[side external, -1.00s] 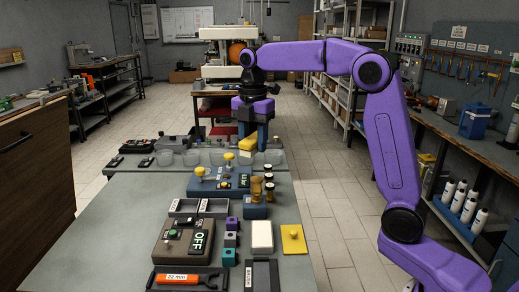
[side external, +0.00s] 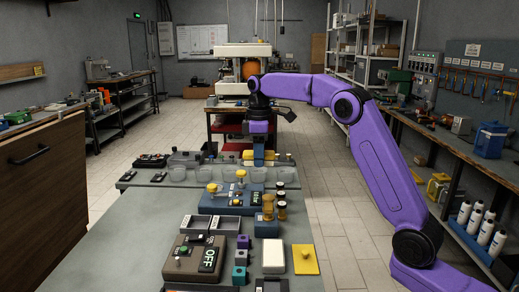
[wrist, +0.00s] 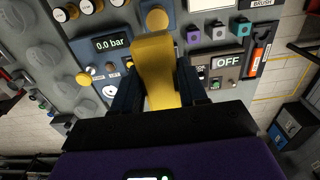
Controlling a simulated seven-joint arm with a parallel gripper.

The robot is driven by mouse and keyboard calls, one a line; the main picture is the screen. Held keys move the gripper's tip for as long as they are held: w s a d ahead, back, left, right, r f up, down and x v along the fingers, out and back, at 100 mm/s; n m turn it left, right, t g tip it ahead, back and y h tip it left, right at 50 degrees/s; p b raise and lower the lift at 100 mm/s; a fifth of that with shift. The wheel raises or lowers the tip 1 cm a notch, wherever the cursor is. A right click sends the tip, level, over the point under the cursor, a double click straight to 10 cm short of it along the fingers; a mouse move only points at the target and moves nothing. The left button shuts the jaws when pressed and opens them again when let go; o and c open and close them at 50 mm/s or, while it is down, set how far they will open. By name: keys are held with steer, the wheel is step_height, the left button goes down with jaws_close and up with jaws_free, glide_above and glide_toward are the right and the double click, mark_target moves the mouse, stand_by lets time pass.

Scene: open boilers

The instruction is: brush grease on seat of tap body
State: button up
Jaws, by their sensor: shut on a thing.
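My gripper (wrist: 157,92) is shut on a yellow block-like handle (wrist: 155,65), held in front of the wrist camera. No bristles show, so I cannot tell whether it is the brush. In the side external view my gripper (side external: 258,158) is above the far part of the bench, behind the brass jars. A blue unit (side external: 231,200) with yellow knobs stands nearer; its display in the wrist view reads 0.0 bar (wrist: 113,44). A small blue block (side external: 264,225) with a brass top stands to its right. I cannot tell which is the tap body; no seat can be made out.
In front are an OFF box (side external: 193,258), small coloured blocks (side external: 242,257), a white block (side external: 273,256) and a yellow plate (side external: 305,259).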

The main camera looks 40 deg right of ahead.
steer(key=f, duration=0.7)
steer(key=s+d+f, duration=0.1)
steer(key=f, duration=0.3)
steer(key=shift+s+d, duration=1.45)
steer(key=shift+s, duration=0.05)
glide_toward(264, 197)
steer(key=shift+w+a+r, duration=0.45)
steer(key=shift+w+r, duration=0.15)
stand_by(0.9)
steer(key=shift+f, duration=0.15)
